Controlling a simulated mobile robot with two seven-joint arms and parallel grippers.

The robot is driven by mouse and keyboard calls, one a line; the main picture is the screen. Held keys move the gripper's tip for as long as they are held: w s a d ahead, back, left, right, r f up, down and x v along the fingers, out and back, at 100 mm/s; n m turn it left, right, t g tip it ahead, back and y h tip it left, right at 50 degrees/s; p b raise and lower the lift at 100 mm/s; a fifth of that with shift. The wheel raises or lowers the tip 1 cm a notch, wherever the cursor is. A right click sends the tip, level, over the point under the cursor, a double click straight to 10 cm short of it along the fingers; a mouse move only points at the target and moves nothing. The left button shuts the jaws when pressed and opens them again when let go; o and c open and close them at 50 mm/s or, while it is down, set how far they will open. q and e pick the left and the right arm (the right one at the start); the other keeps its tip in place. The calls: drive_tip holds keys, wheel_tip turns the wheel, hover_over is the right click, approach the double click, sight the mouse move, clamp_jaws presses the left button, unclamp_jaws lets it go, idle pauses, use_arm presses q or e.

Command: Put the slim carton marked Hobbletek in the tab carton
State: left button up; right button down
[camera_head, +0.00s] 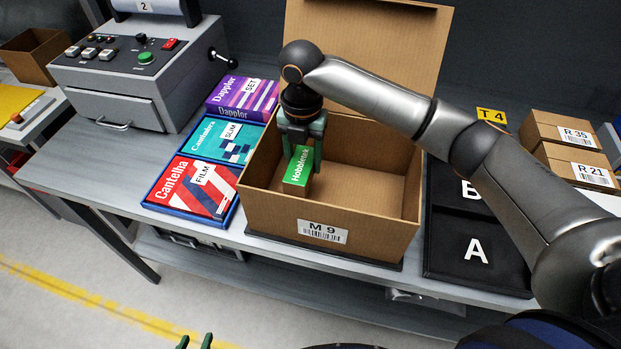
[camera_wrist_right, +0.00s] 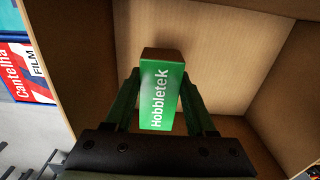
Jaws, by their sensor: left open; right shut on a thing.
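The slim green carton marked Hobbletek (camera_head: 299,166) is inside the open tab carton marked M 9 (camera_head: 266,214), towards its left side. My right gripper (camera_head: 302,148) reaches down into the tab carton and is shut on the Hobbletek carton. In the right wrist view the Hobbletek carton (camera_wrist_right: 161,95) stands between the two green fingers, with the cardboard floor and walls around it. I cannot tell whether it touches the floor. The tab carton's back flap (camera_head: 365,40) stands up. My left gripper (camera_head: 195,342) shows only its green fingertips at the bottom edge, open and empty.
Black trays marked A and B (camera_head: 475,250) and small cartons (camera_head: 575,170) are at right.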

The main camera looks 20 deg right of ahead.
sight(303, 157)
drive_tip(key=shift+f, duration=2.7)
drive_tip(key=shift+f, duration=0.15)
drive_tip(key=shift+c, duration=1.1)
unclamp_jaws()
wheel_tip(303, 157, up, 12)
drive_tip(key=shift+r, duration=0.2)
